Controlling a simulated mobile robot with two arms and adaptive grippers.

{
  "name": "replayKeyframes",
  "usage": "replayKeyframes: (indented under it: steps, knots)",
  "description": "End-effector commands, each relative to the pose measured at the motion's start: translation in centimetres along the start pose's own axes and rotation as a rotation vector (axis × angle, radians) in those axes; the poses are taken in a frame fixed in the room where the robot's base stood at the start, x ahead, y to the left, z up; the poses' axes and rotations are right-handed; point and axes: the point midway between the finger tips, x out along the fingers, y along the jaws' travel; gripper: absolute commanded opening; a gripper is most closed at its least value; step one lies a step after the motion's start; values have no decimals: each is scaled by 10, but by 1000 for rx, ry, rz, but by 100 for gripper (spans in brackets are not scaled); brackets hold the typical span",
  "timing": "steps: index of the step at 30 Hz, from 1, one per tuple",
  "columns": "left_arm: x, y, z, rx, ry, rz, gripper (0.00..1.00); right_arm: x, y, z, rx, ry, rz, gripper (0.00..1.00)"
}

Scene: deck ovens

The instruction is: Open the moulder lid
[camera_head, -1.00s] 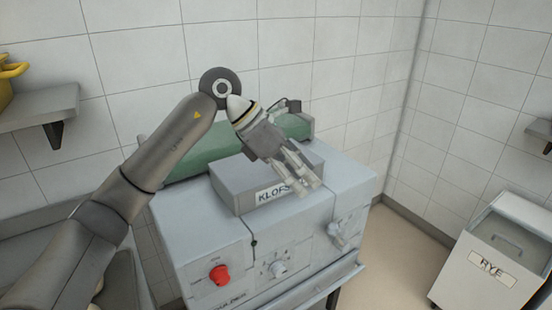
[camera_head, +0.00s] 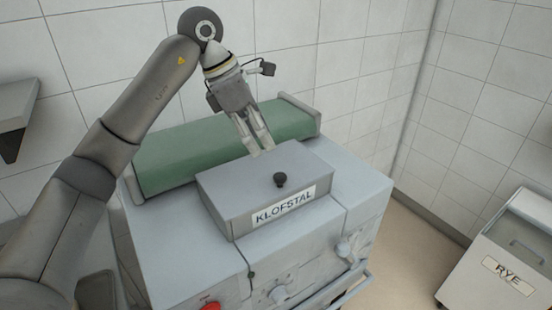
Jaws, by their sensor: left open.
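The moulder (camera_head: 190,262) is a light grey machine in the middle of the head view. Its lid (camera_head: 234,201) is a raised grey box on top with a KLOFSTAL label (camera_head: 284,205) on the front and a small dark knob (camera_head: 280,180) on its upper face. The lid looks shut. My left gripper (camera_head: 263,150) is open and empty, pointing down above the lid's back edge, behind and left of the knob. I cannot tell whether its fingertips touch the lid. My right gripper is not in view.
A green belt (camera_head: 180,160) lies behind the lid. The machine's front has a red button (camera_head: 211,306) and pale knobs (camera_head: 344,249). A bin labelled RYE (camera_head: 464,281) stands at the right. A wall shelf (camera_head: 14,105) is at the left. Tiled walls close off the back.

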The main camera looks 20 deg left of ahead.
Motion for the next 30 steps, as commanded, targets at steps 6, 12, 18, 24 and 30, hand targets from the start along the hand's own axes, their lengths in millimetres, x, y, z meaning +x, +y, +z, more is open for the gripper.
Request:
replayKeyframes:
  steps: [6, 12, 18, 24, 30]
  knots:
    - [22, -1, 1, 1, 2, -4, 49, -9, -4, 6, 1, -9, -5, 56]
    - [57, -2, 1, 0, 2, -5, 49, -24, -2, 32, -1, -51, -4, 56]
    - [88, -1, 1, 1, 1, -5, 49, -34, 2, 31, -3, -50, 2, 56]
    - [104, -1, 1, 1, -1, -1, 49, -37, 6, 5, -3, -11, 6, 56]
    - [108, -1, 0, 1, -1, -1, 49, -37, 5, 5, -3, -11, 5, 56]
